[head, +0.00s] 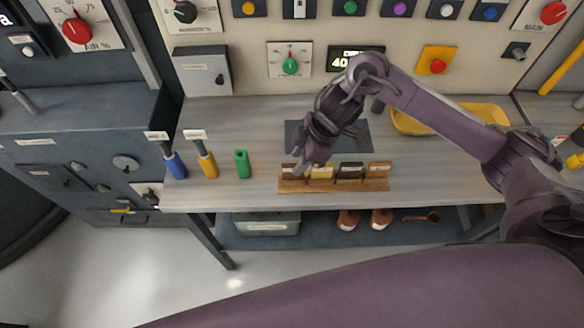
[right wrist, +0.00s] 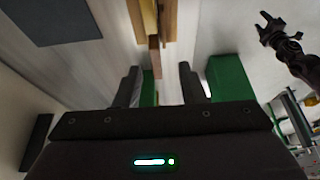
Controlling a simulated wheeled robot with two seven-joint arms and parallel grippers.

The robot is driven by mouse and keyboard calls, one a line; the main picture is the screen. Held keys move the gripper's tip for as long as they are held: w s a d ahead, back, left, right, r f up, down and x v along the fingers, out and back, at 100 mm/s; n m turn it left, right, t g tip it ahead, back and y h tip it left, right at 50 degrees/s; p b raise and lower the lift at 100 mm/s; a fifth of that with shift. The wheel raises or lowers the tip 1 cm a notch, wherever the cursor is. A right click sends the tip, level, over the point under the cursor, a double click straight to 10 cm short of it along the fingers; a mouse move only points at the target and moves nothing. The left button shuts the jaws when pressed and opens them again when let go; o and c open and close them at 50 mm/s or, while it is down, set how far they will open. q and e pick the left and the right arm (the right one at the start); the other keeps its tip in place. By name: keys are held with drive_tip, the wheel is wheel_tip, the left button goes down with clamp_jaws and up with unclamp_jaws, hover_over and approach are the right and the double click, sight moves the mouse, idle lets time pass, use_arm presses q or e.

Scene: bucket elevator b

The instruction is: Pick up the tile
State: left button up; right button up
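A wooden rack (head: 333,185) stands on the bench and holds several small tiles in a row. They include a yellow one (head: 322,171), a dark one (head: 350,171) and a brown one (head: 380,168); which tile is meant I cannot tell. My right gripper (head: 300,168) is at the left end of the rack and partly hides the tile there. In the right wrist view its fingers (right wrist: 160,85) are apart, with the rack's wooden end (right wrist: 154,55) just ahead and green surfaces around them. My left gripper (right wrist: 267,27) shows small and dark in the right wrist view, its fingers seemingly apart.
Left of the rack stand a green holder (head: 242,164), a yellow-handled tool (head: 207,164) and a blue-handled tool (head: 175,164). A dark mat (head: 358,134) lies behind the rack. A yellow tray (head: 470,112) is at the back right. Knobs and buttons line the back panel.

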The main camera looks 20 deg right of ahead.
sight(294, 165)
drive_tip(key=x, duration=0.2)
drive_tip(key=p+x, duration=0.1)
drive_tip(key=x, duration=0.1)
drive_tip(key=shift+w+f, duration=0.25)
drive_tip(key=shift+f, duration=0.3)
drive_tip(key=c, duration=0.7)
use_arm(q)
drive_tip(key=shift+r, duration=0.85)
use_arm(e)
drive_tip(key=shift+r, duration=0.1)
clamp_jaws()
